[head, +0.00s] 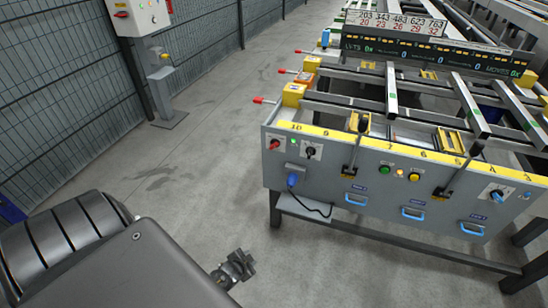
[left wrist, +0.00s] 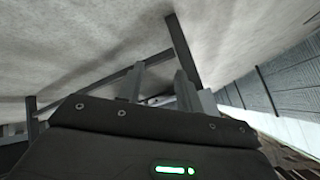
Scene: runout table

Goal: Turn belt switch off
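The grey control panel (head: 340,172) of the runout table carries several switches. A red rotary knob (head: 275,144) and a black rotary knob (head: 311,152) sit at its left end; a blue rotary knob (head: 497,195) sits at its right end. The labels are too small to read, so I cannot tell which one is the belt switch. My left gripper (left wrist: 160,88) shows in the left wrist view with two grey fingers apart and nothing between them. No gripper touches the panel in the head view. My right gripper is not identifiable in view.
A blue plug (head: 292,180) with a black cable hangs below the left knobs. Two black levers (head: 458,177) and blue handles (head: 357,199) stick out of the front. A control box (head: 140,14) stands by the mesh fence (head: 60,90). Floor left of the table is clear.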

